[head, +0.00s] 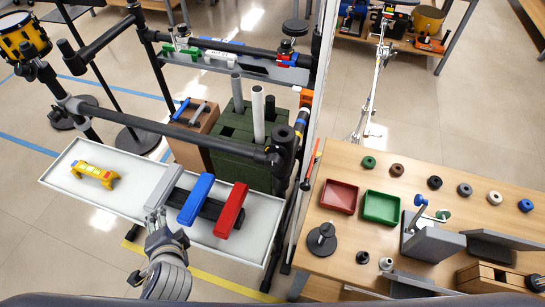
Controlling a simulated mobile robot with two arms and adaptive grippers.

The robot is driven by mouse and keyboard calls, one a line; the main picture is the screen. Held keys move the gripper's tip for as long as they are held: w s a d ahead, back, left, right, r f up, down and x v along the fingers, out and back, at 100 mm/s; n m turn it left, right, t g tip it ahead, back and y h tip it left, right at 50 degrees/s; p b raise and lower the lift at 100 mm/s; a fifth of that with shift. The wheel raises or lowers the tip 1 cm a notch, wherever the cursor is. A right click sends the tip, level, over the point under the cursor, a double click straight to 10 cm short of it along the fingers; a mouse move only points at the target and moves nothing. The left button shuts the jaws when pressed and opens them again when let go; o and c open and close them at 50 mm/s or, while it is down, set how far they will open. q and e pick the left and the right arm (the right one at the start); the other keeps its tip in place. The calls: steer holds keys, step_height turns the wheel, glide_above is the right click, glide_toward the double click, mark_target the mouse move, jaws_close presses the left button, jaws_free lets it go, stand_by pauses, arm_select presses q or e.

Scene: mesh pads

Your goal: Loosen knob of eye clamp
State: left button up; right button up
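No part is clearly identifiable as the eye clamp. Dark clamp fittings sit on a black tube rack (130,120): one clamp at the bar's right end (281,150), and one beside the yellow drum (30,68). Their knobs are too small to make out. A grey stand (432,243) on the wooden table carries small blue and green knobs (420,200). My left gripper (155,216) is low in the view, in front of the white tray's grey block, apart from all these clamps. Its fingers are too small to tell open from shut. My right gripper is not in view.
The white shelf tray (110,203) holds a yellow object (95,174) and grey, blue (196,199) and red (230,210) blocks. The wooden table (330,270) holds red (339,196) and green (381,206) trays and several ring-shaped pieces. A thin upright divides the two areas.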

arm_select(q)
step_height(320, 180, up, 7)
steer(key=w+d+m+t, duration=0.1)
steer(key=w+m+t, duration=0.25)
steer(key=m, duration=0.25)
steer(key=m+t+h, duration=0.5)
steer(key=m+h, duration=0.5)
steer(key=m, duration=1.6)
glide_toward(272, 166)
steer(key=x, duration=0.1)
steer(key=p+x, duration=0.1)
steer(key=x, duration=0.1)
steer(key=p+x, duration=0.1)
steer(key=shift+w+r, duration=0.25)
steer(key=shift+w, duration=0.05)
steer(key=p+x, duration=0.1)
steer(key=x, duration=0.4)
steer(key=shift+w+d+f, duration=0.15)
steer(key=shift+d+f, duration=0.05)
steer(key=shift+w+d, duration=0.15)
steer(key=shift+w, duration=0.3)
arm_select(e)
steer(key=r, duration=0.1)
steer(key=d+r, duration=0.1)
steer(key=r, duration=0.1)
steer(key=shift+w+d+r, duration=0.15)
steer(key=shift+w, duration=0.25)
